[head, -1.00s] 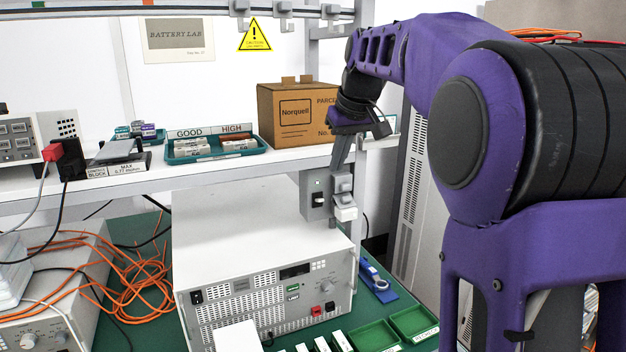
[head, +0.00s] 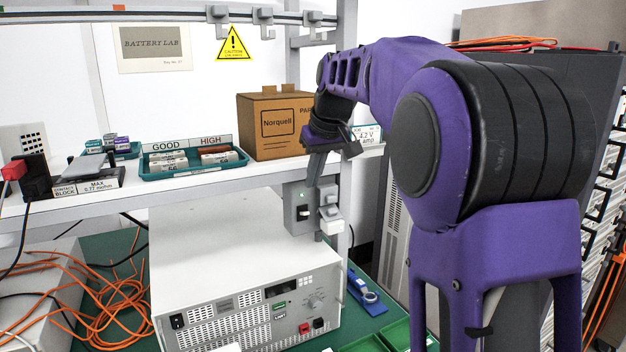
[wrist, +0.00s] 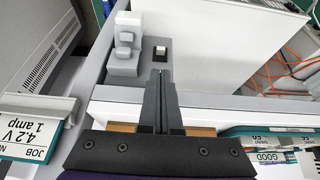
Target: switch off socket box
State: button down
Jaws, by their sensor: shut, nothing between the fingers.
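The socket box (head: 299,222) is a grey box fixed on the shelf upright, below the shelf edge. It has a small dark rocker switch with a light part (head: 302,212) on its left and a pale plug (head: 330,213) on its right. My gripper (head: 313,182) is shut and empty, its fingers pointing down just above the box. In the wrist view the fingertips (wrist: 161,74) lie close to the socket box (wrist: 146,72), in line with the switch (wrist: 160,52). A tiny green glint shows at the tips. I cannot tell whether they touch the box or which way the rocker lies.
The shelf holds a Norquell carton (head: 275,127), a teal tray (head: 193,168) and a contact block (head: 88,185). A large white instrument (head: 245,270) stands on the bench below. Orange cables (head: 110,295) lie at the left.

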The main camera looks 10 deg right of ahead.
aim_at(307, 214)
jog(key=b+x, duration=0.1)
jog(key=x, duration=0.6)
jog(key=shift+w+f, duration=0.1)
jog(key=shift+f, duration=0.05)
dwell(0.3)
